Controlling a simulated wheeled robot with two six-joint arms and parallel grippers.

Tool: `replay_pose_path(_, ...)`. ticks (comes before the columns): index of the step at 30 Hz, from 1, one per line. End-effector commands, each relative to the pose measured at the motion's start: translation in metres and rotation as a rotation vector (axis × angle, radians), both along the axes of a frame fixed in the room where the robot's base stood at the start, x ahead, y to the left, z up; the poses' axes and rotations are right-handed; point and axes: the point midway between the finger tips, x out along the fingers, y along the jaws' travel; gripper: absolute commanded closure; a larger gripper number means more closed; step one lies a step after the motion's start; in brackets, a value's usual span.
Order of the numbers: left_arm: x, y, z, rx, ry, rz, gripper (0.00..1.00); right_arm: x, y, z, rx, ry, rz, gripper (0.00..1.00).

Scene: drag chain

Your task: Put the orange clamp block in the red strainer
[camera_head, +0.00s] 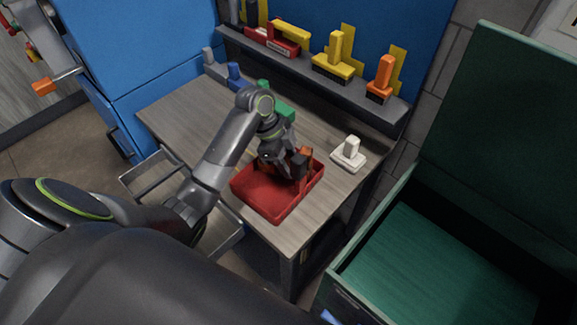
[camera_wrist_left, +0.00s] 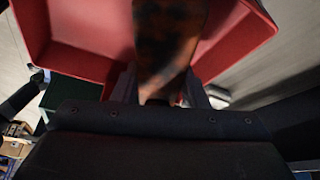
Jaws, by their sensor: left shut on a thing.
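The red strainer (camera_head: 256,194) is an open red box near the front corner of the wooden table. Its red wall also fills the top of the left wrist view (camera_wrist_left: 75,58). My left gripper (camera_head: 297,167) points down over the strainer's right part. It is shut on the orange clamp block (camera_head: 306,155), which shows partly behind the fingers. In the left wrist view the block (camera_wrist_left: 168,35) is dark orange and blurred between the fingers, with red walls on both sides. I cannot tell whether it touches the strainer floor. My right gripper is not in view.
A white block (camera_head: 349,153) stands on the table right of the strainer. Blue and green blocks (camera_head: 276,110) line the back. A shelf (camera_head: 310,72) holds red, yellow and orange pieces. A green open case (camera_head: 440,265) stands at right. The table's left part is bare.

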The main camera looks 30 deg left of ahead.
Motion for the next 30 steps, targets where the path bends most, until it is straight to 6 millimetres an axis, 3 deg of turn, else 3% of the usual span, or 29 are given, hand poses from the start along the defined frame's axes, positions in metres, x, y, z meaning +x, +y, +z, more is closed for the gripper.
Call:
replay_pose_path(5, 0.0, 0.0, -0.022, -0.001, 0.001, 0.001, 0.92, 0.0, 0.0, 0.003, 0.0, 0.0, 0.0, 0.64)
replay_pose_path(15, 0.0, 0.0, -0.026, -0.001, 0.0, 0.0, 0.92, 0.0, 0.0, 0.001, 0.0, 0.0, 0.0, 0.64)
replay_pose_path(16, 0.0, 0.0, -0.026, 0.0, 0.001, 0.0, 0.58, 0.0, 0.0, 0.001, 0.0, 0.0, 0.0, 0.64)
replay_pose_path(20, 0.0, 0.0, -0.026, 0.0, 0.001, 0.0, 0.41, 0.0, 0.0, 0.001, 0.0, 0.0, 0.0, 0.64)
replay_pose_path(30, 0.0, 0.0, -0.023, 0.0, 0.0, 0.0, 0.38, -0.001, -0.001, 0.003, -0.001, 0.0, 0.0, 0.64)
